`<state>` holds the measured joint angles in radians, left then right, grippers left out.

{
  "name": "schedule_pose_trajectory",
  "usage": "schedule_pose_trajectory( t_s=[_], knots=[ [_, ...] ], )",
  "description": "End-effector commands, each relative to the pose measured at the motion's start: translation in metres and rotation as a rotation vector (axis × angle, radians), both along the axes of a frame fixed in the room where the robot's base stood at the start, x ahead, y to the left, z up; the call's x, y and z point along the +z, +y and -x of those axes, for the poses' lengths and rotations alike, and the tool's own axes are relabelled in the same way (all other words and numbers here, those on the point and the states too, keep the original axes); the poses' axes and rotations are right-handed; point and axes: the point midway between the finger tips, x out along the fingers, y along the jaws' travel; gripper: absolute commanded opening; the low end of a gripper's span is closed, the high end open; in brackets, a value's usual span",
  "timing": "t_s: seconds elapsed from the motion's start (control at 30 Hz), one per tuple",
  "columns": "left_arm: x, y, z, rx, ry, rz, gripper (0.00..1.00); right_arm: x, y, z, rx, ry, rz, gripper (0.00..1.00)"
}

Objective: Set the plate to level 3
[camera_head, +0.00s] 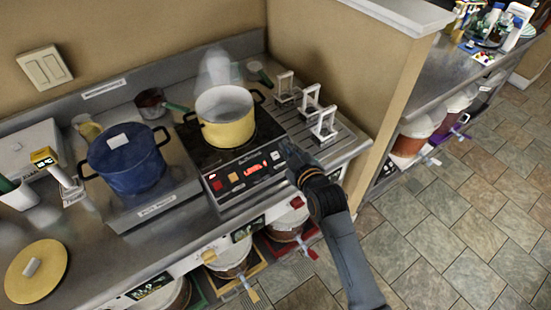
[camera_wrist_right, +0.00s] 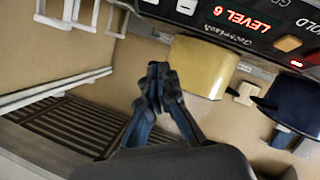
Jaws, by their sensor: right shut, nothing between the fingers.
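The plate (camera_head: 206,157) is a black cooktop with a yellow pot (camera_head: 228,131) on it. Its sloped front panel (camera_head: 242,181) has a red lit display (camera_head: 255,169), too small to read in the head view. In the right wrist view the display (camera_wrist_right: 248,22) reads LEVEL 6. My right gripper (camera_head: 291,156) is shut and empty, beside the panel's right end. Its closed fingers (camera_wrist_right: 158,74) appear below the panel in the wrist view, apart from the buttons. My left gripper is out of view.
A blue pot (camera_head: 127,164) stands left of the plate. White frames (camera_head: 311,102) stand on a ribbed drainer (camera_head: 345,137) at the right, near a low wall (camera_head: 365,70). A yellow lid (camera_head: 50,283) lies at the left. Buckets (camera_head: 288,222) sit below the counter.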

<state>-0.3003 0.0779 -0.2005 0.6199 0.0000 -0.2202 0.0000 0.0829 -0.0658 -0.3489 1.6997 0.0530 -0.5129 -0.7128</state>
Motion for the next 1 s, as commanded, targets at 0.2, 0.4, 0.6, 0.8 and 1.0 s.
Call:
schedule_pose_trajectory(
  t_s=[0.2, 0.4, 0.6, 0.8, 1.0],
  knots=[
    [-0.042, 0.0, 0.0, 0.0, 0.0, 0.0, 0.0, -0.034, 0.009, -0.012, 0.0, -0.001, 0.0, 0.0],
    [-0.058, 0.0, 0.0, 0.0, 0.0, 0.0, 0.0, -0.051, 0.016, -0.021, 0.001, -0.001, 0.0, 0.0],
    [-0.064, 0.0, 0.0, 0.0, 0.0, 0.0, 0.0, -0.058, 0.019, -0.026, 0.0, 0.0, 0.001, 0.0],
    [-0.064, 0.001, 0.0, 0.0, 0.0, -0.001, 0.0, -0.058, 0.019, -0.027, 0.001, -0.001, 0.0, 0.0],
    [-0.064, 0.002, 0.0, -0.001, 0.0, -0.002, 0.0, -0.058, 0.019, -0.027, 0.001, -0.001, 0.0, 0.0]
  ],
)
